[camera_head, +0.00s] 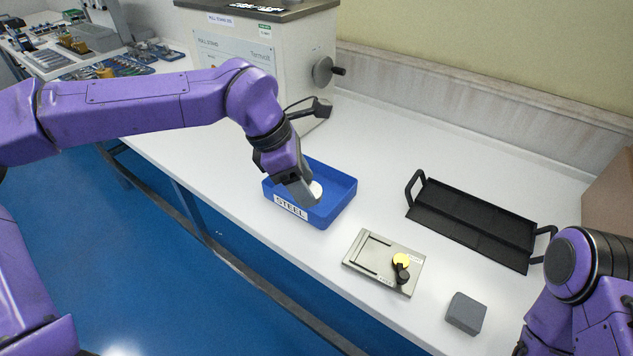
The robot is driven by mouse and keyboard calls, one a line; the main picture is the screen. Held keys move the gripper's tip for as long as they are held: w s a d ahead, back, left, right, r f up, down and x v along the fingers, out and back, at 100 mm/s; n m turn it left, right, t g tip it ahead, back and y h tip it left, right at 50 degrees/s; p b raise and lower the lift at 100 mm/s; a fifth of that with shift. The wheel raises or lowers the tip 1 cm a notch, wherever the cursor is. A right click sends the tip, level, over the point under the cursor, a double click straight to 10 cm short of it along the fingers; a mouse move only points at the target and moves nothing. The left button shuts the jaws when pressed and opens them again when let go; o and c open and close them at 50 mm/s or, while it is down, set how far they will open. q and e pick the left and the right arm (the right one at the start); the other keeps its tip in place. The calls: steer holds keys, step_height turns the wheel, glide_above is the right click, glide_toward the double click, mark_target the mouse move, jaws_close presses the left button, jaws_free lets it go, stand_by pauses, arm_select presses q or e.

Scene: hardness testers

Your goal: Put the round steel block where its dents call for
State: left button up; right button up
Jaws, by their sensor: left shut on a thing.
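My left gripper (304,194) reaches in from the left and points down over the blue tray labelled STEEL (341,205). It is shut on the round steel block (317,189), a pale disc that shows at the right of its fingers. The block is at the tray, partly hidden by the fingers; I cannot tell whether it touches the tray floor. Its dents cannot be made out. My right arm shows at the lower right, but its gripper fingers are out of the picture.
A flat grey fixture (365,258) with a yellow disc (401,260) and black knob lies in front of the blue tray. A dark grey block (465,313) and a black handled tray (475,222) are to the right. A large tester (235,50) stands behind. White bench lies clear between them.

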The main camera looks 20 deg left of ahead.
arm_select(q)
steer(key=shift+w+r+n, duration=0.15)
steer(key=shift+r+n, duration=0.15)
steer(key=shift+r, duration=0.05)
steer(key=shift+w, duration=0.2)
steer(key=w+a+f+p, duration=0.1)
steer(key=w+a+f, duration=0.1)
steer(key=w+f, duration=0.1)
steer(key=w+a+f+p, duration=0.1)
steer(key=w+a+f, duration=0.1)
steer(key=w+f, duration=0.1)
steer(key=w+a+f, duration=0.2)
steer(key=w+f, duration=0.1)
steer(key=w, duration=0.2)
steer(key=shift+w+a+f+p, duration=0.1)
steer(key=shift+w+f+p, duration=0.1)
steer(key=shift+w+p, duration=0.2)
step_height(320, 180, down, 3)
steer(key=shift+r, duration=0.1)
steer(key=shift+w+f, duration=0.1)
steer(key=shift+f, duration=0.25)
steer(key=o, duration=1.3)
steer(key=shift+f, duration=0.15)
